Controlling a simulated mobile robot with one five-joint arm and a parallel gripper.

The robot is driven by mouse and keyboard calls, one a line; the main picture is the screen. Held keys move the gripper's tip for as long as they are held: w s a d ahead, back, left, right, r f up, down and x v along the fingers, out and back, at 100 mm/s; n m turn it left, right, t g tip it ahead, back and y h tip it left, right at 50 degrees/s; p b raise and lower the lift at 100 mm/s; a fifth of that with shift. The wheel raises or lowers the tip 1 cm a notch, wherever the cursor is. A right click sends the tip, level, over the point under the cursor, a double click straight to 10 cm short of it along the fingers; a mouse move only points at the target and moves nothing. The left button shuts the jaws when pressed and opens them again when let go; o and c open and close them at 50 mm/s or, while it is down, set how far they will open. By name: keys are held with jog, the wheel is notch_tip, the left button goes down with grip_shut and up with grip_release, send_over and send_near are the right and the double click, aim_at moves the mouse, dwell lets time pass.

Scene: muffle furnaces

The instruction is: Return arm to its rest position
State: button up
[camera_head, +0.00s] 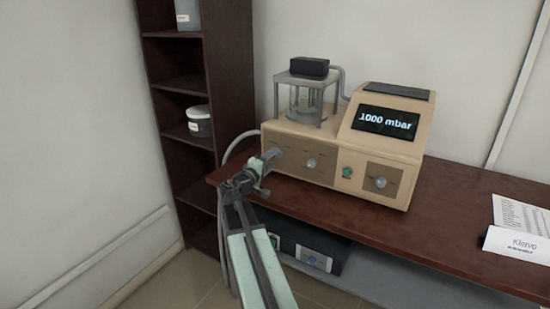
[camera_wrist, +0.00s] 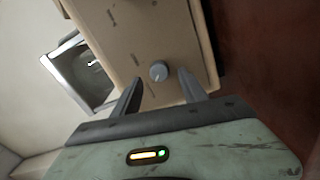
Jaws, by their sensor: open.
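My arm reaches forward from the bottom of the head view. My gripper (camera_head: 266,172) is close to the left front corner of the beige instrument (camera_head: 318,163). In the wrist view my gripper (camera_wrist: 163,90) is open and empty. Its two fingers stand apart, with a round grey knob (camera_wrist: 158,71) on the instrument's front panel showing between them. I cannot tell whether a finger touches the panel. The instrument's display (camera_head: 385,121) reads 1000 mbar. A glass chamber (camera_head: 306,101) under a black-topped frame stands on its left part.
The instrument stands on a dark red-brown table (camera_head: 452,215). A dark shelf (camera_head: 183,85) with containers stands behind at the left. A black box (camera_head: 305,247) sits under the table. Papers and a name card (camera_head: 516,246) lie at the right. Open floor shows at the lower left.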

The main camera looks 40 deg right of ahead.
jog(key=v, duration=0.4)
jog(key=shift+a, duration=0.25)
